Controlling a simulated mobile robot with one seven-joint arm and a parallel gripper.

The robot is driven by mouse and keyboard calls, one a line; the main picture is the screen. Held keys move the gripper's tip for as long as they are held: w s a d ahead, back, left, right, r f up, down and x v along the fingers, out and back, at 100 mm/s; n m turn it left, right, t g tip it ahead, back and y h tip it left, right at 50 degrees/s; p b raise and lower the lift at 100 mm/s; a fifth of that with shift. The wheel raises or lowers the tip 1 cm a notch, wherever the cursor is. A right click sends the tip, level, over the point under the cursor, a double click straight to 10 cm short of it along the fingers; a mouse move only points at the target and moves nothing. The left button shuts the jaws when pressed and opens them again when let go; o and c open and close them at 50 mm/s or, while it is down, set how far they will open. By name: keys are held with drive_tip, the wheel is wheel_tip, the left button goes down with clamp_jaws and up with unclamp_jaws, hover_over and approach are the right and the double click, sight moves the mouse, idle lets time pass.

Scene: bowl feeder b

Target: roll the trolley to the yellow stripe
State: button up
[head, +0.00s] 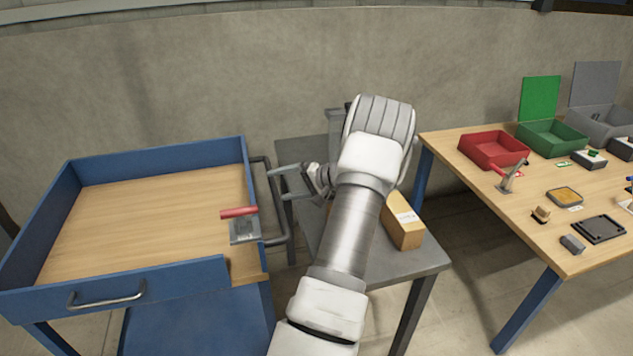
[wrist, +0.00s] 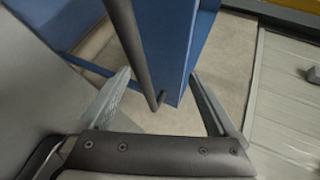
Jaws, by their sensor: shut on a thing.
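The trolley (head: 150,210), with blue walls and a wooden top, stands at the left in the head view. A dark tube handle (head: 284,236) runs along its right side. My gripper (head: 280,183) is at this handle and shut on it. In the wrist view, the handle bar (wrist: 128,35) runs down between the fingers of my gripper (wrist: 160,75), with the trolley's blue side (wrist: 178,45) behind it. A yellow strip (wrist: 302,8) shows at the wrist view's top right corner; I cannot tell whether it is the stripe.
A red-handled tool (head: 240,222) sits on the trolley's right edge. A grey table (head: 415,262) with a cardboard box (head: 402,222) stands close on the right. Further right is a wooden table (head: 480,215) with bins and parts. A concrete wall (head: 230,75) closes the back.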

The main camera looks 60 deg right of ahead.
drive_tip(key=shift+d+f+b+v, duration=0.1)
drive_tip(key=shift+d+b+v, duration=0.05)
drive_tip(key=shift+v, duration=0.85)
drive_tip(key=shift+d+f+b+v, duration=0.15)
drive_tip(key=shift+v, duration=0.85)
drive_tip(key=s+d+r, duration=0.1)
drive_tip(key=s+d, duration=0.1)
drive_tip(key=s, duration=0.5)
drive_tip(key=s+d+r, duration=0.1)
drive_tip(key=s+d, duration=0.1)
drive_tip(key=s, duration=0.5)
drive_tip(key=shift+d+r+b, duration=0.25)
drive_tip(key=shift+d+b, duration=0.05)
drive_tip(key=shift+d, duration=0.05)
drive_tip(key=n+g+h, duration=0.1)
drive_tip(key=n+g, duration=0.3)
drive_tip(key=g, duration=0.1)
approach(276, 189)
drive_tip(key=b+x, duration=0.5)
drive_tip(key=x, duration=0.3)
drive_tip(key=shift+w+f, duration=0.1)
drive_tip(key=shift+f, duration=0.1)
clamp_jaws()
